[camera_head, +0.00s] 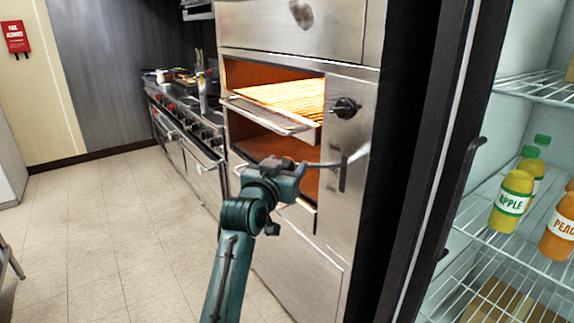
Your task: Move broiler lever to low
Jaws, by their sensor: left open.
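The broiler (363,187) is a tall stainless steel unit in the middle of the head view. Its control panel has a dark vertical slot (343,178), and a pale metal broiler lever (357,155) sticks out at the slot's upper part. My left gripper (297,167), on a teal arm from below, is open in front of the broiler opening, just left of the lever. A thin bar runs between gripper and lever; I cannot tell whether they touch. My right gripper is not in view.
A black knob (346,108) sits above the slot. A broiler rack (272,115) juts out at the left under a glowing grill. A fridge with bottles (512,201) stands close at right, behind a dark frame. A range (186,128) stands at the back left; the tiled floor (110,235) is clear.

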